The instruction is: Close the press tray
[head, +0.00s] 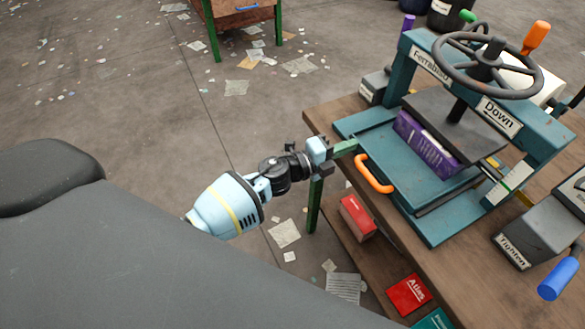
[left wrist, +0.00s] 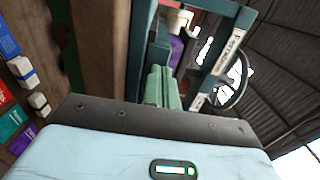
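The teal press (head: 420,48) stands on a wooden bench. Its flat teal tray (head: 405,168) sticks out toward the left, with an orange handle (head: 374,174) on its front edge. A purple book (head: 425,145) lies at the tray's inner end, partly under the dark pressing plate. My left gripper (head: 346,148) is at the tray's front left, above and left of the handle, not around it. Its green fingers (left wrist: 164,88) lie side by side, look shut and hold nothing visible. Contact with the tray cannot be told. My right gripper is out of view.
A black handwheel (head: 487,65) tops the press. A grey box (head: 540,230) with a blue handle stands at the bench's right. Red books (head: 357,217) lie on the lower shelf. Papers litter the floor, and a wooden table (head: 235,14) stands behind.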

